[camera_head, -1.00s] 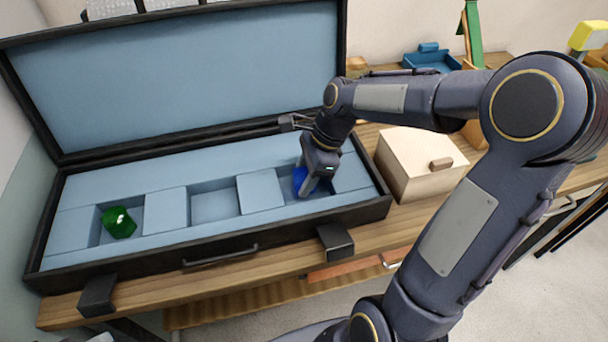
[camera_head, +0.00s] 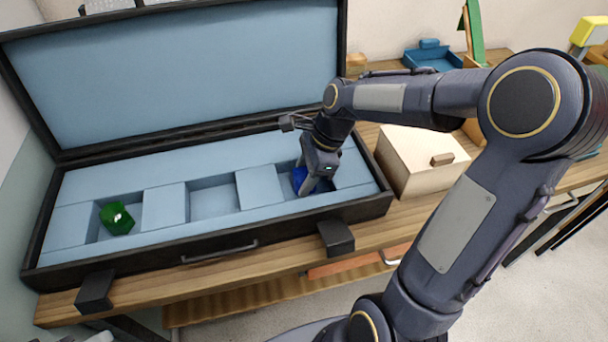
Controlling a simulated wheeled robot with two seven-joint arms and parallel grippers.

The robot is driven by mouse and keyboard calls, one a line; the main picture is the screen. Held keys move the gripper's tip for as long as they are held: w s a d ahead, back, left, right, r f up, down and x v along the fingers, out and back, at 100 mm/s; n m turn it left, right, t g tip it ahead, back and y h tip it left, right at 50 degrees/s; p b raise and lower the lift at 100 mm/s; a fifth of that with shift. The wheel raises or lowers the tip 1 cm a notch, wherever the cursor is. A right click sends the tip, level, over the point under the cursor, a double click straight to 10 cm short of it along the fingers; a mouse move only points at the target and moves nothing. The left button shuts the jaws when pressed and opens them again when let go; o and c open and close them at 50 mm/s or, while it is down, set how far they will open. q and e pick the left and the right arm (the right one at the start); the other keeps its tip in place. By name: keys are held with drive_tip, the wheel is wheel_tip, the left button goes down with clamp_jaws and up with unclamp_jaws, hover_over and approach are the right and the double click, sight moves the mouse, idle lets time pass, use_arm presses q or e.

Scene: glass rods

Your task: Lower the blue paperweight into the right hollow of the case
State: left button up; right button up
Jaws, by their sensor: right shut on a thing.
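The open black case (camera_head: 150,256) has a light blue lining with three hollows in a row. The blue paperweight (camera_head: 299,178) is at the right hollow, low between the fingers of my right gripper (camera_head: 305,186). My right gripper points down there and is shut on the paperweight. The gripper hides part of the paperweight, so I cannot tell whether it touches the hollow's floor. A green paperweight (camera_head: 117,218) sits in the left hollow. The middle hollow (camera_head: 213,201) is empty. My left gripper is not in view.
The case's lid (camera_head: 180,70) stands open behind. A pale wooden box (camera_head: 415,165) with a knob is close to the case's right side. A blue tray (camera_head: 432,58) lies farther back. Two black blocks (camera_head: 336,238) (camera_head: 95,291) are at the case's front edge.

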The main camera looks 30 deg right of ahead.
drive_tip(key=o, duration=1.2)
drive_tip(key=shift+o, duration=0.2)
drive_tip(key=w+v, duration=0.1)
drive_tip(key=v, duration=0.7)
drive_tip(key=s+a+r+n, duration=0.1)
drive_tip(key=s+n, duration=0.2)
drive_tip(key=s+a+n+t+p, duration=0.1)
drive_tip(key=s+n, duration=0.3)
drive_tip(key=s+a+r+n+t+p, duration=0.1)
drive_tip(key=s+n, duration=0.2)
drive_tip(key=s, duration=0.1)
drive_tip(key=shift+a+r+h, duration=0.35)
drive_tip(key=shift+h, duration=0.05)
drive_tip(key=s+a+n, duration=0.1)
drive_tip(key=s+n, duration=0.1)
drive_tip(key=n, duration=0.1)
drive_tip(key=s+f+n+t, duration=0.1)
drive_tip(key=s+n, duration=0.1)
drive_tip(key=n, duration=0.1)
drive_tip(key=s+a+f+n+t, duration=0.1)
drive_tip(key=s+n, duration=0.1)
drive_tip(key=shift+a+n+p, duration=0.3)
drive_tip(key=shift+n+p, duration=0.1)
drive_tip(key=shift+s+a+f+n, duration=0.1)
drive_tip(key=shift+s+f+n, duration=0.1)
drive_tip(key=shift+n, duration=0.2)
